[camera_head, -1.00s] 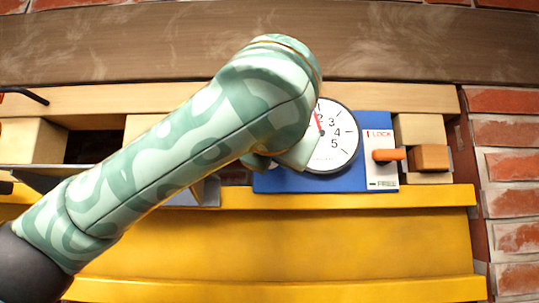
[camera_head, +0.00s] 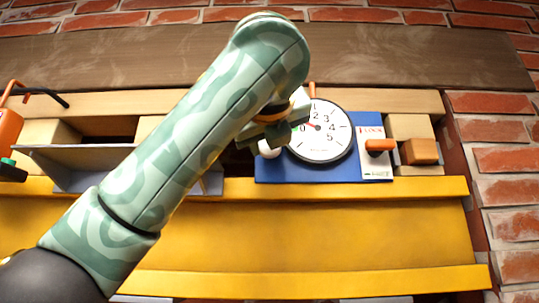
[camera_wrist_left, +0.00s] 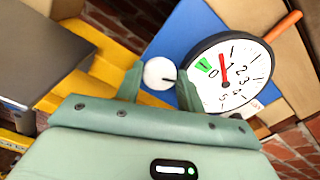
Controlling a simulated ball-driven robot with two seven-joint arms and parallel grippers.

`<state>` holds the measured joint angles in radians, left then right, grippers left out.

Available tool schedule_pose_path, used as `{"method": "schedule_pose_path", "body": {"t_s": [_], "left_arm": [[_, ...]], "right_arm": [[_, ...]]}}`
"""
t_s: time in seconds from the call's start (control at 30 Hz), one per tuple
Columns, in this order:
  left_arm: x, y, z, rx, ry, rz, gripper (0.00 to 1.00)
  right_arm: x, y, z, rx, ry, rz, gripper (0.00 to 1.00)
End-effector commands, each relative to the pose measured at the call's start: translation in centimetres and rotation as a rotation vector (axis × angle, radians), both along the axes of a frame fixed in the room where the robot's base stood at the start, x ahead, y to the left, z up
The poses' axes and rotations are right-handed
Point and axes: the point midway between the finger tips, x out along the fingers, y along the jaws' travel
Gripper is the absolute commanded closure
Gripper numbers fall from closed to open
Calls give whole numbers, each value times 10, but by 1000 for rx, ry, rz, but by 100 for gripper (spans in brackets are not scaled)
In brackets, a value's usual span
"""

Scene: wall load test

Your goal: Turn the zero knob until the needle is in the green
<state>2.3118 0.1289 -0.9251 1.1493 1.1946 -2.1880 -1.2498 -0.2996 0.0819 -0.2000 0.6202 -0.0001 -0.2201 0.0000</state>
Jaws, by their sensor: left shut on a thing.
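The white zero knob (camera_wrist_left: 160,73) with a dark line mark sits on the blue panel (camera_wrist_left: 187,30). My left gripper (camera_wrist_left: 158,86) is shut on it, one finger on each side. In the head view the left gripper (camera_head: 266,138) is beside the dial and partly hides the knob (camera_head: 268,151). The round white dial (camera_head: 329,145) has a red needle (camera_head: 310,125), which also shows in the wrist view (camera_wrist_left: 223,66). The needle points between 0 and 1, outside the green band (camera_wrist_left: 203,64) near 0. My right gripper is not in view.
An orange lever (camera_head: 380,146) stands on the white LOCK plate right of the dial, with a wooden block (camera_head: 419,151) beyond. A yellow beam (camera_head: 330,189) runs below. A grey shelf (camera_head: 75,165) and an orange object (camera_head: 9,130) are at left.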

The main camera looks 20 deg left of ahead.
Motion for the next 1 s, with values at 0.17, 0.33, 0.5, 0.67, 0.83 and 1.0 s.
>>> {"method": "schedule_pose_path", "body": {"t_s": [0.17, 0.33, 0.5, 0.67, 0.83, 1.0], "left_arm": [[0, 0, -4, -157, -43, -1, 85], [0, 0, -3, -295, -84, 0, 85], [-1, 1, -3, -409, -117, -1, 85], [0, 1, -2, -482, -139, 1, 85], [-1, 1, -2, -531, -153, 1, 85], [0, 2, -1, -553, -158, 2, 85]], "right_arm": [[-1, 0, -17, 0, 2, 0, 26], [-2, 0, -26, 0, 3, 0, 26], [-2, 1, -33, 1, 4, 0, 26], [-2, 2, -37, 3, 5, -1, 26], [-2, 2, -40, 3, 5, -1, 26], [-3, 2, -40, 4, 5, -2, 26]]}}
